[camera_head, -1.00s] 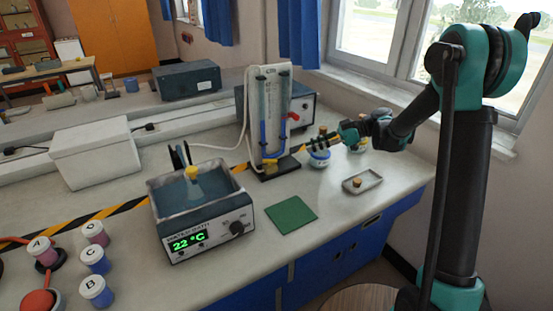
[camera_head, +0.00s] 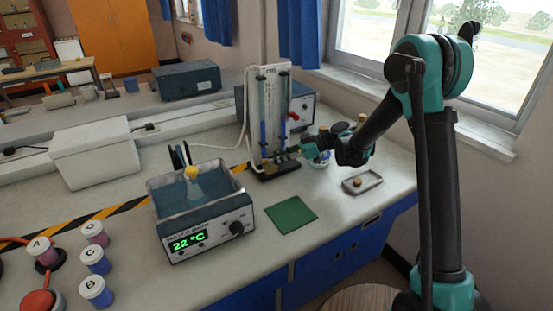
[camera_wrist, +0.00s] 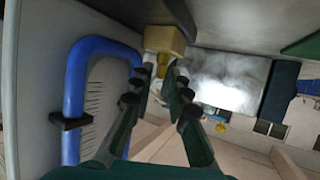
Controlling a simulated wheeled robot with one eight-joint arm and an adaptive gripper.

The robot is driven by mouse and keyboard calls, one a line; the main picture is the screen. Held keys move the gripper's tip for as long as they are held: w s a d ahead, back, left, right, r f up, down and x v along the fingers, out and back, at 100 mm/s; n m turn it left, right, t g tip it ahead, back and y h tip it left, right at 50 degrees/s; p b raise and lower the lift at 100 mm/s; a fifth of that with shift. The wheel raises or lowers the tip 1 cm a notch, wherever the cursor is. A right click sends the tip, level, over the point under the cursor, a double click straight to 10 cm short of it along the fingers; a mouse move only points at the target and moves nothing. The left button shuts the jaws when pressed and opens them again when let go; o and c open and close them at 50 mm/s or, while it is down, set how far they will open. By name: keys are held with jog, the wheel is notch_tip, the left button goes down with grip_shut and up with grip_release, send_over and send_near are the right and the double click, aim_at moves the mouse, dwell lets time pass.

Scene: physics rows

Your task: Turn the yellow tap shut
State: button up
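The yellow tap (camera_wrist: 162,66) shows in the wrist view, on a brassy block at the foot of a panel with blue tubing. My gripper (camera_wrist: 165,76) has its two dark fingers apart there, with the tap between or just beyond the tips; I cannot tell whether they touch it. In the head view my gripper (camera_head: 284,155) is at the lower front of the upright tube stand (camera_head: 269,72). The tap is not clear there, as the gripper covers that spot.
A jar (camera_head: 320,160) stands close behind my gripper. A small tray (camera_head: 372,184) with a cork, a green mat (camera_head: 291,215) and the water bath (camera_head: 206,228) lie nearer. Bare bench lies between them.

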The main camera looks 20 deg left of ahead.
grip_shut()
jog(key=shift+s+m+t, duration=0.1)
jog(key=shift+m+t, duration=0.2)
jog(key=m+t, duration=0.1)
jog(key=t, duration=0.1)
jog(key=s+m+t, duration=0.1)
jog(key=m+t, duration=0.1)
jog(key=shift+m+t+y, duration=0.3)
jog(key=shift+y, duration=0.1)
jog(key=m+t, duration=0.1)
jog(key=t, duration=0.1)
jog(key=m+t, duration=0.1)
jog(key=m, duration=0.1)
jog(key=shift+s+m+t+h, duration=0.3)
jog(key=shift+s+t, duration=0.05)
jog(key=shift+t, duration=0.05)
jog(key=shift+s+a+m+t+h, duration=0.1)
jog(key=shift+m+t+h, duration=0.3)
jog(key=shift+m+t, duration=0.4)
jog(key=shift+s+a+m+t+h, duration=0.1)
jog(key=shift+m+t+h, duration=0.3)
jog(key=shift+m+t, duration=0.35)
jog(key=shift+m+t+h, duration=0.5)
jog(key=shift+m+t, duration=0.05)
